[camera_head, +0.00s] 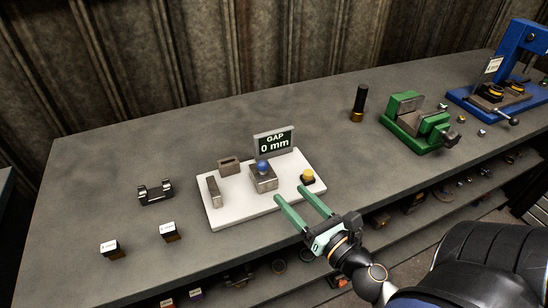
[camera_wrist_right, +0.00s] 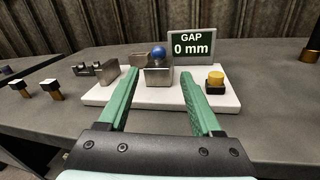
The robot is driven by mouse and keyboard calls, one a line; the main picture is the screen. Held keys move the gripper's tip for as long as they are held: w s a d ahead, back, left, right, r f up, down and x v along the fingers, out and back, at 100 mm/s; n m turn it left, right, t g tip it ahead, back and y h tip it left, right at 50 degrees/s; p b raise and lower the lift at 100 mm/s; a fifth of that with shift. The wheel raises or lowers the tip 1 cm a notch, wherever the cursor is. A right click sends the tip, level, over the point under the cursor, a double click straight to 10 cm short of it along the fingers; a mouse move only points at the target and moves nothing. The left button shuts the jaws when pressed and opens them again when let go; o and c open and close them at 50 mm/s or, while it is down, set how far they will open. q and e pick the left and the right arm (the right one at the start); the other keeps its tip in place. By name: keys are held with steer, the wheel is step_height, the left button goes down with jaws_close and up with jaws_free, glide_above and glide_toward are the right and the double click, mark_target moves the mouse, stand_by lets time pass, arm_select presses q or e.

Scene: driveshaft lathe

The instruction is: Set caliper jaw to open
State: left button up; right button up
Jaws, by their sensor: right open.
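The caliper station is a white base plate (camera_head: 232,216) on the grey bench. On it stands a metal block with a blue ball knob (camera_head: 262,166), which I take to be the sliding caliper jaw (camera_head: 264,182). A taller metal block (camera_head: 214,192) stands at the plate's left end. The display (camera_head: 274,142) behind reads "GAP 0 mm". A yellow button (camera_head: 307,176) sits at the right end. My right gripper (camera_head: 300,193) is open and empty, its green fingers at the plate's front right, apart from the knob. In the wrist view the blue knob (camera_wrist_right: 159,53) shows between the fingers. My left gripper is not in view.
A brown hollow block (camera_head: 230,166) sits at the plate's back. A metal cradle (camera_head: 155,191) and two small labelled blocks (camera_head: 110,248) (camera_head: 169,231) lie left. A black cylinder (camera_head: 359,103), green vise (camera_head: 415,122) and blue press (camera_head: 520,60) stand right. The back left bench is clear.

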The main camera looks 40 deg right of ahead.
mark_target(266, 169)
steer(key=shift+w+a+r+p, duration=0.1)
steer(key=shift+w+r+p, duration=0.05)
steer(key=shift+w+p, duration=0.2)
steer(key=w+p, duration=0.2)
steer(key=w, duration=0.3)
steer(key=w+p, duration=0.2)
steer(key=w, duration=0.3)
steer(key=shift+w+d, duration=0.2)
steer(key=shift+w, duration=0.15)
steer(key=shift+w+p, duration=0.35)
steer(key=shift+w, duration=0.2)
steer(key=shift+c, duration=0.2)
jaws_close()
